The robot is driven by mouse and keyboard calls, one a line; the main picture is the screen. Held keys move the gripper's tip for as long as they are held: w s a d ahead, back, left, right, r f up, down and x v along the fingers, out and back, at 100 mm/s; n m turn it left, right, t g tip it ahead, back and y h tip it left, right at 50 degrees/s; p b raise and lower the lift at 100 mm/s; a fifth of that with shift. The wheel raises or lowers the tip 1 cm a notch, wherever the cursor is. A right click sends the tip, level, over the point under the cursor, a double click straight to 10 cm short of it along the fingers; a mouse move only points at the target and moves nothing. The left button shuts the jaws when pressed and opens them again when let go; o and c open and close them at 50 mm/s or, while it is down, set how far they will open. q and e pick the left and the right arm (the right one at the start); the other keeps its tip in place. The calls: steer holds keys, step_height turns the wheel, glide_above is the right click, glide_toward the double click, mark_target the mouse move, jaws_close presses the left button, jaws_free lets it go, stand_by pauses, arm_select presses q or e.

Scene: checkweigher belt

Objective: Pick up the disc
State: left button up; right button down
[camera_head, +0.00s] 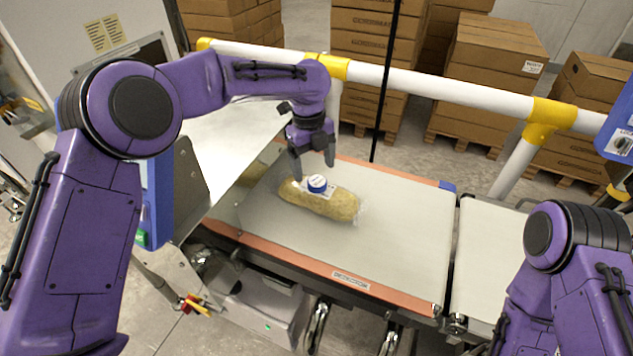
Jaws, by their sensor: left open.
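A small round disc (317,183), blue on top with a white side, lies on a bag of yellowish food (335,206) on the belt. My left gripper (313,170) points down just above and behind the disc. Its jaws are open, and I cannot tell whether a fingertip touches the disc or the bag. My right arm shows at the lower right, but its gripper is out of view.
The pale belt (400,235) has free room right of the bag. A white and yellow guard rail (440,90) runs behind it, with a thin black post (385,85). Stacked cardboard boxes (495,60) stand beyond. A metal cabinet (130,50) is at the left.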

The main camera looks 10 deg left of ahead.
mark_target(317, 181)
arm_select(q)
steer(key=f, duration=0.3)
steer(key=w+f, duration=0.1)
steer(key=f, duration=0.1)
steer(key=shift+d+p, duration=0.35)
steer(key=shift+p, duration=0.05)
steer(key=shift+s+r, duration=0.15)
steer(key=shift+s, duration=0.1)
steer(key=shift+s+r, duration=0.1)
steer(key=shift+c, duration=1.2)
steer(key=c, duration=1)
